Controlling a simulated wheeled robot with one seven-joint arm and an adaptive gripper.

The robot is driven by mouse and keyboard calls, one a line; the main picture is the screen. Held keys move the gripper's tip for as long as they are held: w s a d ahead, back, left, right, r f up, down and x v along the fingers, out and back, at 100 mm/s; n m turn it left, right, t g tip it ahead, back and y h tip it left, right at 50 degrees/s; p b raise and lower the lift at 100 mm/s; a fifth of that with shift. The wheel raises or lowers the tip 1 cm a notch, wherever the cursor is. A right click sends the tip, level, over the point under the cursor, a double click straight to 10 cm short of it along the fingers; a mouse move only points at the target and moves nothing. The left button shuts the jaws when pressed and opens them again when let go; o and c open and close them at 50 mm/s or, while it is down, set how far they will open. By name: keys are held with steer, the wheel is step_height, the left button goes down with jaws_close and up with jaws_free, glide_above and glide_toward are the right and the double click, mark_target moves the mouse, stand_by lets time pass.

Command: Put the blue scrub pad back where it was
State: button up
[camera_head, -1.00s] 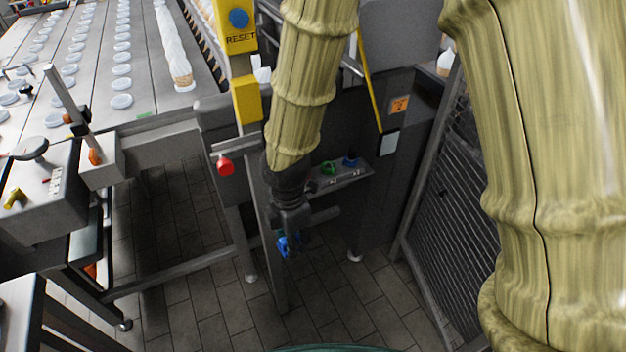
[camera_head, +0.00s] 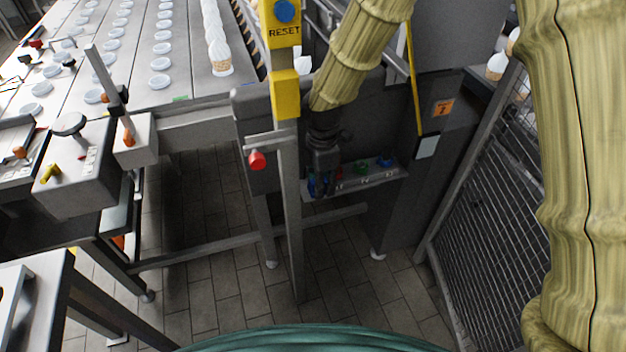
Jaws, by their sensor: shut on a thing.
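My gripper (camera_head: 320,190) points down at the left end of a narrow grey shelf (camera_head: 372,179) on the dark machine. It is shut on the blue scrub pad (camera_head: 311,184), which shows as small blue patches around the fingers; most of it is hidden. The pad is at about the shelf's height. I cannot tell whether it touches the shelf. To the right along the shelf are a small red item (camera_head: 338,173), a green item (camera_head: 361,167) and another blue item (camera_head: 385,161).
A grey post with a yellow box (camera_head: 286,95) and a red button (camera_head: 257,160) stands just left of my gripper. A mesh guard (camera_head: 490,190) is at right. The conveyor (camera_head: 190,80) with white cups is at upper left. Tiled floor (camera_head: 340,290) below is clear.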

steer(key=w, duration=0.2)
steer(key=w+a+f, duration=0.1)
steer(key=w, duration=0.1)
steer(key=w+a+f, duration=0.1)
steer(key=w, duration=0.1)
steer(key=shift+f, duration=0.1)
steer(key=shift+f+p, duration=0.35)
steer(key=shift+f, duration=1.85)
steer(key=shift+w+f, duration=0.15)
steer(key=shift+f, duration=0.1)
steer(key=o, duration=0.9)
steer(key=shift+f, duration=0.1)
step_height(320, 180, up, 12)
steer(key=shift+r, duration=0.15)
